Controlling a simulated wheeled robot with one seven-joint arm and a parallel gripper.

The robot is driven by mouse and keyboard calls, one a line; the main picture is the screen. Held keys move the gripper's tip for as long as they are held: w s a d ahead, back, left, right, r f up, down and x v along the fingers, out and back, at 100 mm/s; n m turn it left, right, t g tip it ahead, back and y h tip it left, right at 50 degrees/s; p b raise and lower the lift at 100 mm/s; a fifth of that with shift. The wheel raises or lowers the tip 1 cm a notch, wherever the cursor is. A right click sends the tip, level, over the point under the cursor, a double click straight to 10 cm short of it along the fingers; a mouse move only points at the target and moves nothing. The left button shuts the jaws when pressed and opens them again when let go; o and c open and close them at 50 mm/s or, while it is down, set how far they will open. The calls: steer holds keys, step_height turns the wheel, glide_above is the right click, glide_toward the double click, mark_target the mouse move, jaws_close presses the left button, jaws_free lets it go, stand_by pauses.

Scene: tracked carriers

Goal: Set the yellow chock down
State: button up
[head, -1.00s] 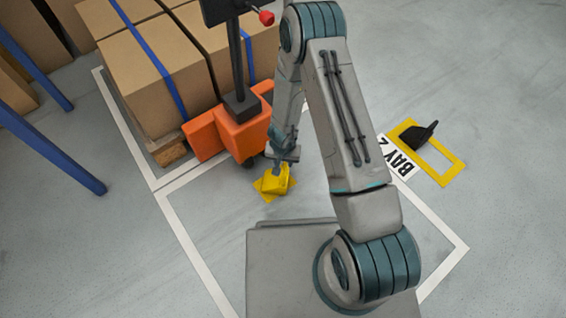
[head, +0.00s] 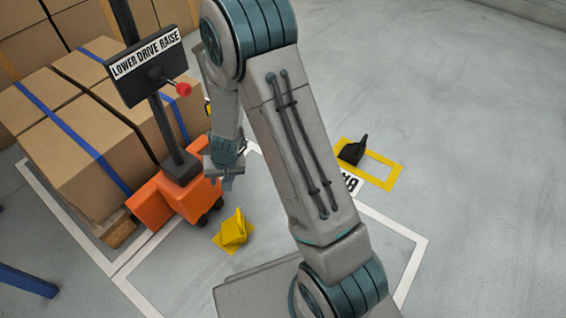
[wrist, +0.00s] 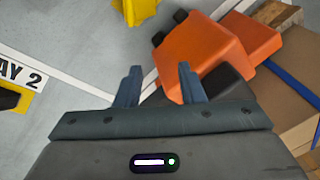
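The yellow chock (head: 235,227) rests on the floor on a flat yellow patch (head: 221,241), in front of the orange carrier (head: 152,207). My gripper (head: 226,184) is up and behind the chock, apart from it. In the wrist view its two fingers (wrist: 160,84) stand apart with nothing between them. The chock (wrist: 137,8) shows there at the top edge, partly cut off, beyond the fingertips. The carrier (wrist: 205,50) lies to its right in that view.
The carrier's mast bears a sign reading LOWER DRIVE RAISE (head: 146,54) and a red-knobbed lever (head: 183,89). Strapped cartons (head: 60,150) stand at left. A black object (head: 353,150) sits by a yellow floor frame (head: 384,183). A blue post (head: 28,284) is at lower left.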

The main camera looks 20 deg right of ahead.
step_height(320, 180, up, 10)
steer(key=s+d+n, duration=0.1)
steer(key=s+d, duration=0.1)
steer(key=s, duration=0.1)
steer(key=s+d+r+h, duration=0.2)
steer(key=s+d+r, duration=0.8)
steer(key=s+r, duration=0.4)
steer(key=shift+s+d+g, duration=0.3)
steer(key=shift+s, duration=0.35)
steer(key=shift+d, duration=0.1)
